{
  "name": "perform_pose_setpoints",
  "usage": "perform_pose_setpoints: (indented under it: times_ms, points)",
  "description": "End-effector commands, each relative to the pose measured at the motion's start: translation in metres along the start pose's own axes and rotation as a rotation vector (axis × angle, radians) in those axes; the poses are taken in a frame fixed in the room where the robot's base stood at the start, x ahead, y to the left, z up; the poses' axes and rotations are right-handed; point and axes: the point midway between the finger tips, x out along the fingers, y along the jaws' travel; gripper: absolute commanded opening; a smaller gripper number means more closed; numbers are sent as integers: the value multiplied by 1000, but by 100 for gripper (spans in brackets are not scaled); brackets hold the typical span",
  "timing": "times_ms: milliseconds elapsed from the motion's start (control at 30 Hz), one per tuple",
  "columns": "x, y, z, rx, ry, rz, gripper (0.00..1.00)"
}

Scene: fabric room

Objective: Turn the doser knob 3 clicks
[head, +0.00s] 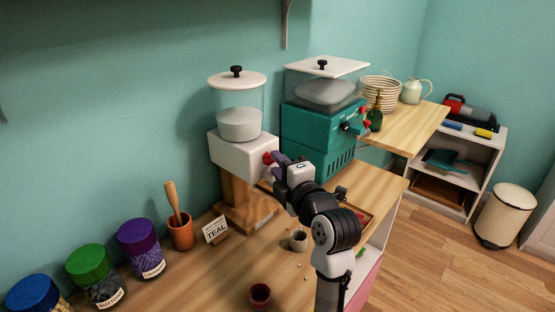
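A white doser (235,156) with a round clear hopper and a white lid stands on a wooden stand against the wall. A red knob (268,158) sits on its right front side. My gripper (277,166) is right by this knob, with its dark fingers pointing at the doser. I cannot tell whether the fingers touch or enclose the knob, or how wide they are. The hopper holds pale grey-white contents. Any click marks on the knob are too small to see.
A teal machine (306,136) with red knobs stands just right of the doser. A "TEAL" sign (215,230), a terracotta pot (181,236), a small grey cup (299,241) and a dark red cup (260,294) stand on the counter. Lidded jars (139,245) line the left.

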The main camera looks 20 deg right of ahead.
Motion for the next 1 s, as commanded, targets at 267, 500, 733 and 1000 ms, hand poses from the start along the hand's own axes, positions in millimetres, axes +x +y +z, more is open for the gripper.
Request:
perform_pose_setpoints:
  times_ms: [267, 500, 733, 1000]
  points:
    - [10, 0, 0, 0, 0, 0, 30]
    - [10, 0, 0, 0, 0, 0, 18]
    - [10, 0, 0, 0, 0, 0, 0]
    - [10, 1, 0, 19, 0, -7, 0]
